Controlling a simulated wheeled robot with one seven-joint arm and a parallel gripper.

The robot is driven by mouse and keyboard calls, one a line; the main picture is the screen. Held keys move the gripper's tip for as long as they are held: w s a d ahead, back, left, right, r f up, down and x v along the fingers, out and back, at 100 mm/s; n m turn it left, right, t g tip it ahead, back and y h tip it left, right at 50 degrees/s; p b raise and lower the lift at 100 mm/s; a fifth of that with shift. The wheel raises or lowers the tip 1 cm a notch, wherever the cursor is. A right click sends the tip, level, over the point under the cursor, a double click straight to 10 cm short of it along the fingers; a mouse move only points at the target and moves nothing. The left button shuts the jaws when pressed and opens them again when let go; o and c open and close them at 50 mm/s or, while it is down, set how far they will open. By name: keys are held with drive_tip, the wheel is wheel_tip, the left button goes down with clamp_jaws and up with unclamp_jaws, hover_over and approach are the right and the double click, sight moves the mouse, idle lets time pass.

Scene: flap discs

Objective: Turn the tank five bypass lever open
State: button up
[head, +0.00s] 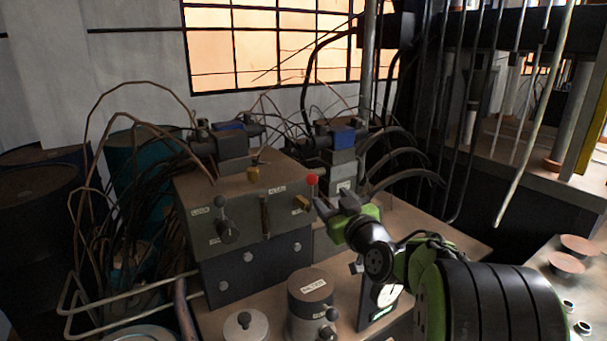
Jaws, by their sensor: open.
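A grey-green control box (222,195) stands on the bench left of centre, with small white labels too blurred to read surely. A red ball knob (312,180) shows just above and right of the yellow handle. I cannot tell which is the tank five bypass lever. My gripper (330,206) is open, beside the box's right end, close to the yellow handle. Whether it touches cannot be told.
A labelled dark cylinder (307,302) and a pale round lid (245,326) stand in front of the box. Valve blocks with blue tops (343,135), hoses and bent copper pipes crowd behind. Bare bench (455,238) lies at right.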

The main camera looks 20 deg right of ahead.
sight(312, 180)
drive_tip(key=w+p, duration=0.2)
drive_tip(key=w, duration=1.2)
drive_tip(key=shift+w, duration=0.3)
clamp_jaws()
